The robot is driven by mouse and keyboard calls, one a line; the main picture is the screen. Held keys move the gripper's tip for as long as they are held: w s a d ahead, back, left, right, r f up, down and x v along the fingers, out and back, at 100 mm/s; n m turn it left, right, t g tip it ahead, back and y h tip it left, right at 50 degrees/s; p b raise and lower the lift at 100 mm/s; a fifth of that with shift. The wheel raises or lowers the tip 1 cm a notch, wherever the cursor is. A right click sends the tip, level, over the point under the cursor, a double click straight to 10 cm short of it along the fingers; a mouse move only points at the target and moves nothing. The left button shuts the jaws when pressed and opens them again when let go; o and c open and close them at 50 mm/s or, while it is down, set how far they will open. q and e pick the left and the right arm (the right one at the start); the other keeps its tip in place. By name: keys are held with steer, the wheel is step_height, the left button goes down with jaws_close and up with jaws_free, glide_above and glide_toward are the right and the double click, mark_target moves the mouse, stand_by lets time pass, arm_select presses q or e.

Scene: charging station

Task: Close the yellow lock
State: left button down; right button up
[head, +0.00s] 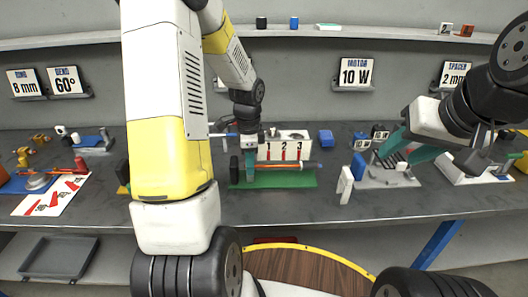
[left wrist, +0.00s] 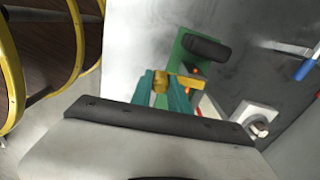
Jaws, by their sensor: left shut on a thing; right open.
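The yellow lock (left wrist: 189,82) shows in the left wrist view as a small brass-yellow piece beside a green base (left wrist: 181,56) with a black rounded part. My left gripper (left wrist: 163,92) has its teal fingers shut on the lock. In the head view my left gripper (head: 249,166) reaches down at the left part of the green base (head: 290,181), and the lock is hidden or too small to make out there. My right gripper (head: 405,148) is open and empty above the right side of the bench.
A block marked 1 2 3 (head: 290,146) stands behind the green base. A white upright piece (head: 345,186) and a grey fixture (head: 386,178) stand to the right. Tools and a marked white sheet (head: 52,195) lie at the left. Bare bench (head: 300,208) lies in front.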

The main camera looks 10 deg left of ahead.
arm_select(q)
steer(key=shift+a+m, duration=0.15)
steer(key=shift+m, duration=0.25)
steer(key=c, duration=1.3)
jaws_free()
steer(key=shift+o, duration=0.2)
steer(key=shift+r, duration=3.9)
